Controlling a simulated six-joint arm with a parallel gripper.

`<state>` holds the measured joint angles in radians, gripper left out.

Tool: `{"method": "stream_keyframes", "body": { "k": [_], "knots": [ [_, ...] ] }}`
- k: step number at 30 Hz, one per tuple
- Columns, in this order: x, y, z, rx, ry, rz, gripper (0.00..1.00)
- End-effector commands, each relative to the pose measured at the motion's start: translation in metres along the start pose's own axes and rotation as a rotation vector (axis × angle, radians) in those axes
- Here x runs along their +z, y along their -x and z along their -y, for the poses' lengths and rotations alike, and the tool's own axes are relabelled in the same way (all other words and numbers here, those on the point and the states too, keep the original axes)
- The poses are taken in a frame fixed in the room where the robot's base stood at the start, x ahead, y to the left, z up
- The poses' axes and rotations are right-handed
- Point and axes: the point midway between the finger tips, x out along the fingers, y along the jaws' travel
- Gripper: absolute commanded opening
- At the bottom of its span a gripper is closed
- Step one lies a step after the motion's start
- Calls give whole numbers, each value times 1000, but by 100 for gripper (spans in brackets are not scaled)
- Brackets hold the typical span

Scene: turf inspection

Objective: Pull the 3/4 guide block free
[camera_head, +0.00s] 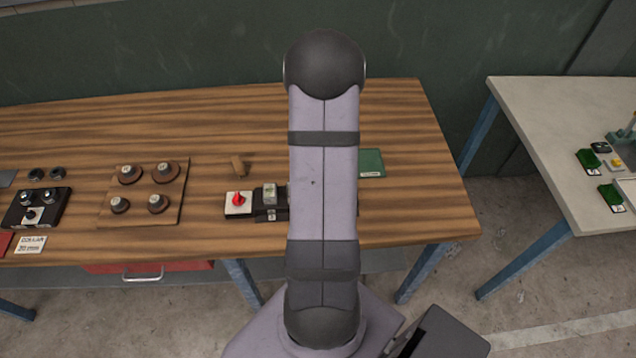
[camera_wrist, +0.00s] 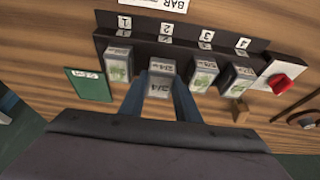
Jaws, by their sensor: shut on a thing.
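A dark rack (camera_wrist: 185,49) with slots marked 1 to 4 runs across the top of the wrist view. The 3/4 guide block (camera_wrist: 160,90), grey with a printed face, is in line with mark 2. My gripper (camera_wrist: 160,97) is shut on it, with a blue finger on each side. I cannot tell whether the block is still seated in the rack. Other blocks stand at mark 1 (camera_wrist: 118,64), mark 3 (camera_wrist: 205,72) and mark 4 (camera_wrist: 236,78). In the head view my arm hides my gripper and most of the rack (camera_head: 265,213).
A red knob on a white base (camera_head: 238,203) adjoins the rack. A small wooden piece (camera_head: 238,165) and a green pad (camera_head: 371,163) lie nearby on the wooden bench (camera_head: 420,200). A wooden board (camera_head: 141,190) with several round knobs is further left. A pale table (camera_head: 550,130) stands to the right.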

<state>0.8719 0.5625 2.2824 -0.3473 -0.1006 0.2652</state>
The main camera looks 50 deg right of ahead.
Motion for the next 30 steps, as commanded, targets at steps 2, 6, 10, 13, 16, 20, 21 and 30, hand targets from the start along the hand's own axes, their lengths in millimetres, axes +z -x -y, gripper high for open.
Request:
{"method": "stream_keyframes", "body": {
  "k": [2,6,10,13,16,20,21,30],
  "knots": [
    [0,0,0,0,0,-1,7],
    [0,0,0,0,0,-1,7],
    [-1,1,0,0,0,-2,7],
    [-2,4,0,0,0,-2,7],
    [-5,10,0,0,0,-2,7],
    [-8,19,0,0,0,-1,7],
    [-9,21,0,0,0,-1,7],
    [-17,40,0,0,0,-1,7]
  ]
}}
